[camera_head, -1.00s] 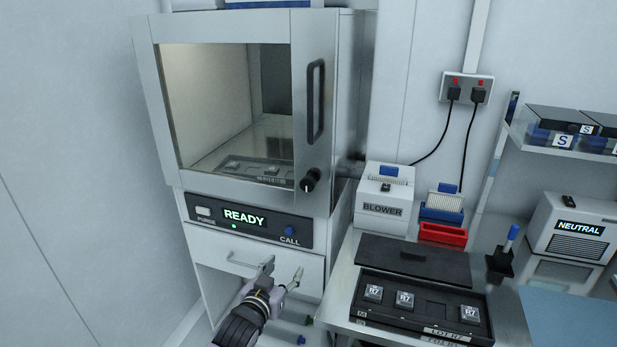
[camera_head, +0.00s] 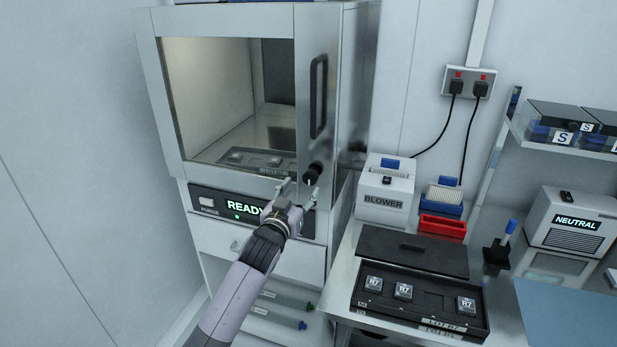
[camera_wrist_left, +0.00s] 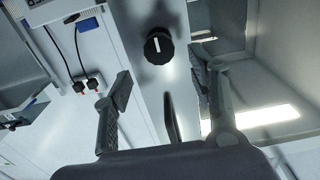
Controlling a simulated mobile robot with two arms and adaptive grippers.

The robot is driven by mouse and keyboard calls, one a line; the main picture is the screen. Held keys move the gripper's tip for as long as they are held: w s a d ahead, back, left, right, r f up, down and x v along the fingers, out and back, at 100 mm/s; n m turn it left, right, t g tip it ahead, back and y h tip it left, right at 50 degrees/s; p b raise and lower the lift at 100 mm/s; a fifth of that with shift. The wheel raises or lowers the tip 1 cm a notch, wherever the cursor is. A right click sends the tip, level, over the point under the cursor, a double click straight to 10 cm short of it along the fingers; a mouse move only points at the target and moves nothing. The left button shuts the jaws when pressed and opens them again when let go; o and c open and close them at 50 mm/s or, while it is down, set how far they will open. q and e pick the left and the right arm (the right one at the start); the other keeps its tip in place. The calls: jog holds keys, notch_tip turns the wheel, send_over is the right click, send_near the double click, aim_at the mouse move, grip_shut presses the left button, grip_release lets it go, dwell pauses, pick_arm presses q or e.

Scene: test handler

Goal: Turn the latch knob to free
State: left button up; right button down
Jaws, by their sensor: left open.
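The latch knob (camera_head: 313,172) is a round black knob with a white mark, low on the handler door's (camera_head: 317,40) right frame, below the long black door handle (camera_head: 318,97). The door looks shut. My left gripper (camera_head: 295,188) is open and empty, just below and in front of the knob in the head view. In the left wrist view, the knob (camera_wrist_left: 159,46) lies ahead, between the lines of the two open fingers (camera_wrist_left: 162,85) and beyond their tips, with no visible contact. My right gripper is not in view.
The lit panel (camera_head: 240,207) below the door is partly hidden by my left gripper. At right, the bench holds the blower box (camera_head: 384,193), a red bin (camera_head: 442,227) and a black tray (camera_head: 420,318) with several R7 pieces. A drawer (camera_head: 225,243) sits below the panel.

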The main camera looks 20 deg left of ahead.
aim_at(309, 178)
pick_arm(q)
jog(key=shift+w+d+p, duration=0.15)
jog(key=shift+w+p, duration=0.2)
jog(key=shift+w, duration=3)
jog(key=c, duration=1.1)
